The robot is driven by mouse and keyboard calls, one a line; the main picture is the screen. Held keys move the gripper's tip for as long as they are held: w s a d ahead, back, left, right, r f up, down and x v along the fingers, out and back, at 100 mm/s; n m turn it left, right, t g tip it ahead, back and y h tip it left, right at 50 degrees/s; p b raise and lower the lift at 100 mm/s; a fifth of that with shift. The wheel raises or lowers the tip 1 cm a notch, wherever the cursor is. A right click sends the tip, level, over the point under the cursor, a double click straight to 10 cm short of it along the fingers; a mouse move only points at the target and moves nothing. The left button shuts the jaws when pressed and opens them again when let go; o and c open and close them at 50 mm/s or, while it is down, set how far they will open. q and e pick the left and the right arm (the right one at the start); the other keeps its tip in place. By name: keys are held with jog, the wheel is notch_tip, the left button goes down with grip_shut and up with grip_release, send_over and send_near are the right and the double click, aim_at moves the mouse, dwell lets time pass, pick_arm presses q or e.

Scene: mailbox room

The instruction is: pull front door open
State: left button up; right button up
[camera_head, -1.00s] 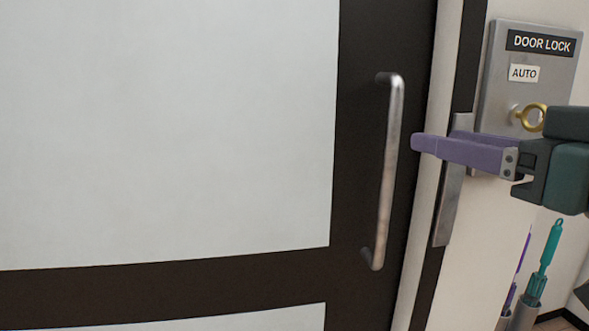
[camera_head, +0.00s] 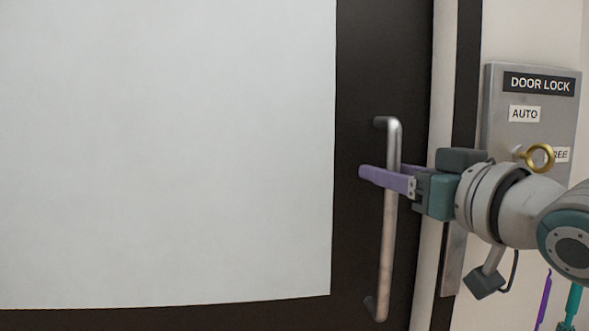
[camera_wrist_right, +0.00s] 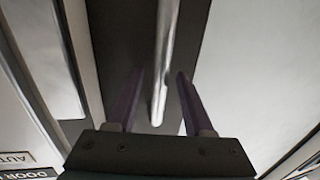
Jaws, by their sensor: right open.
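The front door has a dark frame (camera_head: 362,80) and a large pale panel (camera_head: 170,150). A vertical silver bar handle (camera_head: 388,245) is fixed near the door's right edge. My right gripper (camera_head: 388,172) is level with the upper part of the handle, its purple fingers on either side of the bar. In the right wrist view the handle (camera_wrist_right: 165,60) runs between the two open fingers (camera_wrist_right: 157,95), with a gap on each side. The door looks shut. My left gripper is not in view.
A purple item (camera_head: 543,300) and a teal item (camera_head: 572,305) stand low at right.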

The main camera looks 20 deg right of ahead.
grip_shut()
dwell(0.5)
dwell(1.0)
